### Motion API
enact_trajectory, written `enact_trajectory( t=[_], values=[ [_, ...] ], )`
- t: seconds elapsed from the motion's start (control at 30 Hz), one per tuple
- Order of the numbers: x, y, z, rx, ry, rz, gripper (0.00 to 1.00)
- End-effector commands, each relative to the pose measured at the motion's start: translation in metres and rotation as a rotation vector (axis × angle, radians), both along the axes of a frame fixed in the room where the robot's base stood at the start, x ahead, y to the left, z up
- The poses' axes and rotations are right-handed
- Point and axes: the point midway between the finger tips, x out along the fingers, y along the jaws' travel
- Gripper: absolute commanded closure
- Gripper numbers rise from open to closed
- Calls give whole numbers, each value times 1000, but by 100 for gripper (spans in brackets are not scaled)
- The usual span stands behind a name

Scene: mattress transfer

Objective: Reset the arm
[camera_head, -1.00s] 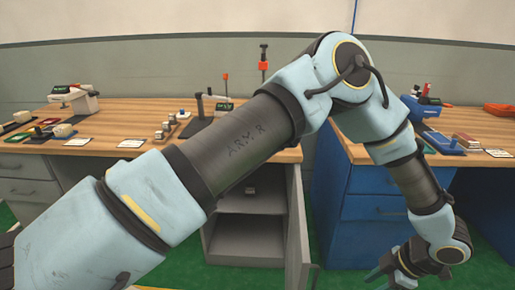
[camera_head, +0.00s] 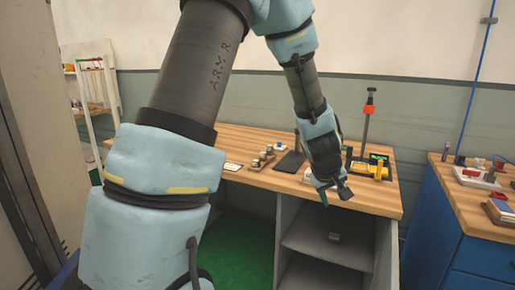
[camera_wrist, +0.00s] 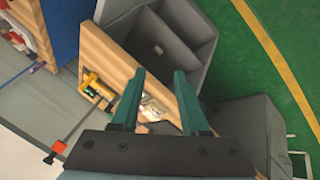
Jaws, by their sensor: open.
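My arm rises from the lower left of the head view, bends at the top and hangs down to my gripper (camera_head: 333,196). The gripper appears just in front of, or over, the front edge of the wooden workbench (camera_head: 375,200); the exact gap is hard to judge. In the wrist view my gripper (camera_wrist: 160,78) shows two teal fingers spread apart with nothing between them. Beyond the fingers lie the bench edge and the open grey cabinet (camera_wrist: 195,50).
The grey cabinet (camera_head: 293,240) under the bench stands open, with a small grey block (camera_head: 335,237) on its shelf. A red-topped post (camera_head: 366,120) and a yellow item (camera_head: 379,170) stand behind the gripper. A blue cabinet (camera_head: 440,225) is at right. Green floor shows at left.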

Motion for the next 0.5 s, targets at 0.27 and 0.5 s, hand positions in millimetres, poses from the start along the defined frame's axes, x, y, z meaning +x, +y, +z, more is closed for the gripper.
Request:
enact_trajectory(
  t=[0.27,0.5],
  values=[
    [-30,198,23,254,99,-126,55],
    [-82,292,28,394,212,-171,55]
  ],
)
